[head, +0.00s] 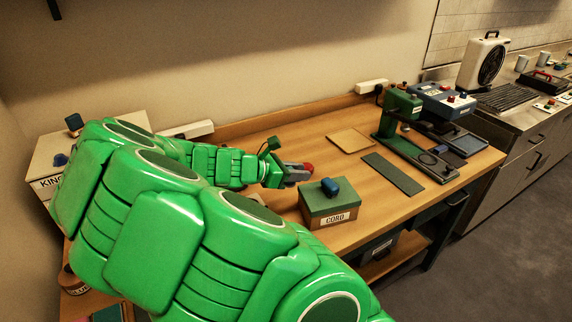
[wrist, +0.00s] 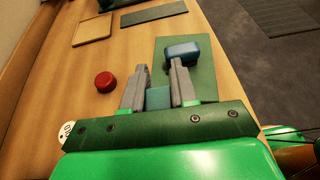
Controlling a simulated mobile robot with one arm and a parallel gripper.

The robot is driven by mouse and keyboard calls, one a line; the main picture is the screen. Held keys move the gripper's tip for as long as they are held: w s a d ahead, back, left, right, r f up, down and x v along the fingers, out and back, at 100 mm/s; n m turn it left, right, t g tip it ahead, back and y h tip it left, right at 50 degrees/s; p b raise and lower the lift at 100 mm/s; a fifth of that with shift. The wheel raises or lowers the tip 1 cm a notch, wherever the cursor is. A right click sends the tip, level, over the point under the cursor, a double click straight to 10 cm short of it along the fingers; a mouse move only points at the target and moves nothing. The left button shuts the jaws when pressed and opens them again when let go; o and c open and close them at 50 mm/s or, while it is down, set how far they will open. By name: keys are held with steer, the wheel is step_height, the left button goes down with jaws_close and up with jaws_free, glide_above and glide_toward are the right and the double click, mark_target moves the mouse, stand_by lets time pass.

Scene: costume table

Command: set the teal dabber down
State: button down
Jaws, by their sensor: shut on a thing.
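My gripper (head: 297,173) is shut on the teal dabber (wrist: 158,98), which shows as a small teal block between the grey fingers in the wrist view (wrist: 158,80). In the head view I cannot make the dabber out at the gripper. The gripper is over the wooden table, just left of and behind the green box labelled CORO (head: 333,219). I cannot tell whether the dabber touches anything below it.
A blue block (head: 330,187) sits on the green box's lid. A red round thing (wrist: 105,82) is on the table left of the fingers. A tan board (head: 350,140), a green mat (head: 393,174) and a green press (head: 400,115) are farther right. Bare wood (head: 290,130) lies behind the gripper.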

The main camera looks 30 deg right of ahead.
step_height(320, 180, up, 11)
steer(key=shift+w+n+t+y, duration=3.35)
steer(key=shift+w+n, duration=1.15)
steer(key=shift+w, duration=4.1)
steer(key=shift+w+n+t+y, duration=2.85)
steer(key=shift+w+n+t, duration=1.35)
steer(key=shift+w, duration=4.4)
steer(key=shift+s+n+g+y, duration=2.35)
steer(key=shift+s+n+y, duration=1.8)
steer(key=shift+n+y, duration=1.05)
step_height(320, 180, down, 11)
steer(key=shift+w+d+f, duration=0.4)
steer(key=shift+w+f, duration=1.1)
steer(key=shift+w, duration=0.7)
steer(key=shift+w+d+f, duration=0.45)
steer(key=shift+w+f, duration=1.1)
steer(key=shift+w, duration=0.65)
steer(key=shift+w+d+f, duration=0.4)
steer(key=shift+w+f, duration=1.1)
steer(key=shift+w, duration=0.7)
